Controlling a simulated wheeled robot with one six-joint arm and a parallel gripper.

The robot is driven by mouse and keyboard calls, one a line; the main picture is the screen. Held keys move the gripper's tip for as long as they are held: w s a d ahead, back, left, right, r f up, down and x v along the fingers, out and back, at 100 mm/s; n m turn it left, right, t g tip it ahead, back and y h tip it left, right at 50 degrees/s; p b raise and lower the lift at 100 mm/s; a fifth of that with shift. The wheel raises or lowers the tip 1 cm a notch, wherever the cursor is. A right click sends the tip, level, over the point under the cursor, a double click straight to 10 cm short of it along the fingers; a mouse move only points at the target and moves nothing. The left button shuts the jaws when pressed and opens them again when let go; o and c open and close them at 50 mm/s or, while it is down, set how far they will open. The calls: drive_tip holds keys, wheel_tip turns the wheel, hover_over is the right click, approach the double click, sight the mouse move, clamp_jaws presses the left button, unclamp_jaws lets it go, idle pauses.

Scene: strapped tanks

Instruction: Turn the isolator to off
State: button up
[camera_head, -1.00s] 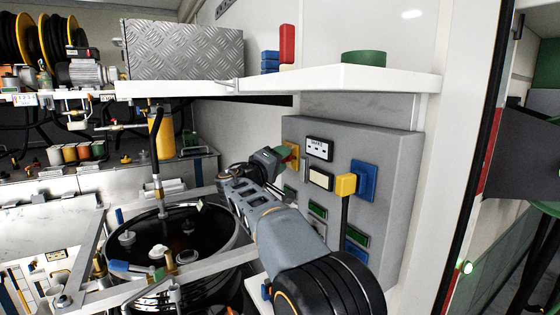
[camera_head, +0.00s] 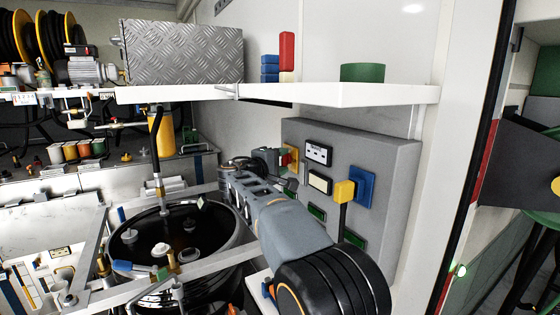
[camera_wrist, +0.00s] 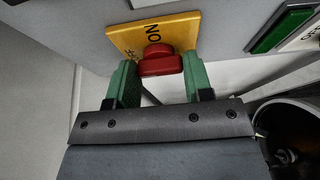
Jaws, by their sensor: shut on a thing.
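The isolator has a yellow plate (camera_wrist: 184,30) with a red knob (camera_wrist: 160,60) on it. In the wrist view the letters ON show above the knob and part of OFF shows to its left. My gripper (camera_wrist: 161,78) has two green fingers, one on each side of the red knob, shut on it. In the head view the red knob (camera_head: 286,159) shows small at the far left end of the grey panel, with my gripper (camera_head: 281,160) at it. Which mark the knob points to I cannot tell.
The grey panel (camera_head: 390,190) also bears a blue plate with a yellow-headed lever (camera_head: 344,191), a white-labelled box (camera_head: 318,153) and green plates (camera_head: 317,212). A white shelf (camera_head: 350,94) juts out above. A black open tank (camera_head: 215,225) stands to the left, beside my arm.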

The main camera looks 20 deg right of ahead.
drive_tip(key=o, duration=0.9)
drive_tip(key=b+v, duration=0.3)
drive_tip(key=v, duration=1)
drive_tip(key=shift+s+a+r+b, duration=0.1)
drive_tip(key=shift+s+a+b, duration=0.1)
drive_tip(key=shift+a+b, duration=0.15)
